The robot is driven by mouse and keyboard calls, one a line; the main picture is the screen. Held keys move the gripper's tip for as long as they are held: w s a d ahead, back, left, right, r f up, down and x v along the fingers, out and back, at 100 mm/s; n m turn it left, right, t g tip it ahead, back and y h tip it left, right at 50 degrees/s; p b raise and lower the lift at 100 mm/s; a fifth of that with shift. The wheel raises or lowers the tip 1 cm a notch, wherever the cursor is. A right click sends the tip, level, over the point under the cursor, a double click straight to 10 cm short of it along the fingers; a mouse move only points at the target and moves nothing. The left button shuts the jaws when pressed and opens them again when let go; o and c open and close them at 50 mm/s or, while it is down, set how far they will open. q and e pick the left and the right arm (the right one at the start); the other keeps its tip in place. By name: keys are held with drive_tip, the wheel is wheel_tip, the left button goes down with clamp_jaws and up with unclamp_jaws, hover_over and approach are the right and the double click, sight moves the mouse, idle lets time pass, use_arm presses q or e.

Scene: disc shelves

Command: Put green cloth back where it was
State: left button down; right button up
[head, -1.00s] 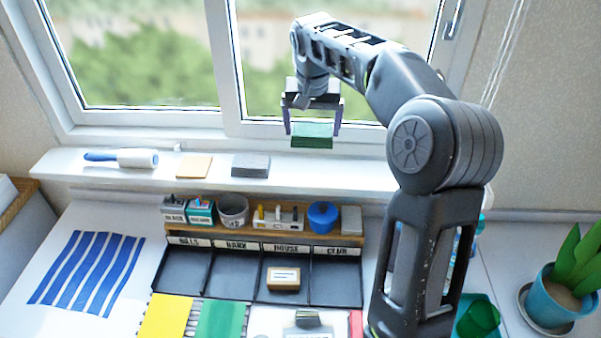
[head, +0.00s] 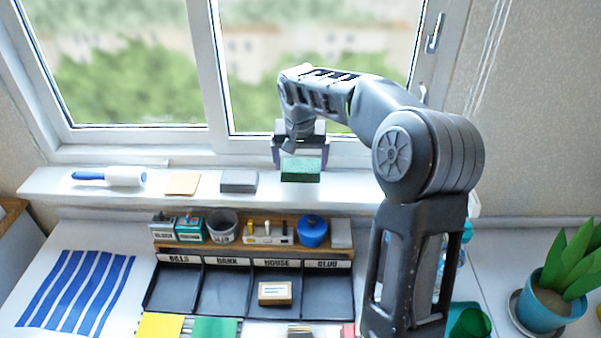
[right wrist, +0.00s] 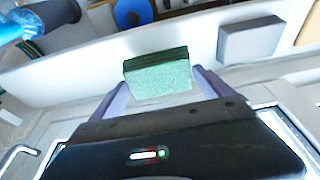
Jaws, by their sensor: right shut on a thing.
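The green cloth (head: 300,169) is a small folded green block held between the fingers of my right gripper (head: 300,160). In the head view it is at the window sill (head: 345,188), to the right of the grey block. I cannot tell whether it touches the sill. In the right wrist view the green cloth (right wrist: 157,74) sits between the two purple-grey fingers, with the sill behind it. My left gripper is not in view.
On the sill stand a lint roller (head: 108,177), a tan cloth (head: 183,184) and a grey block (head: 239,181). Below are a wooden rack (head: 270,249) with small items and a black sorting tray (head: 328,290). The sill right of the green cloth is clear.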

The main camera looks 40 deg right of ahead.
sight(300, 168)
drive_tip(key=shift+f+p, duration=0.3)
drive_tip(key=shift+f, duration=1.6)
drive_tip(key=shift+f, duration=0.25)
drive_tip(key=o, duration=0.9)
drive_tip(key=shift+r, duration=0.1)
drive_tip(key=shift+r, duration=0.15)
drive_tip(key=shift+a+r, duration=0.1)
drive_tip(key=shift+r, duration=0.4)
drive_tip(key=b+v, duration=0.1)
drive_tip(key=v, duration=1)
drive_tip(key=shift+s, duration=0.1)
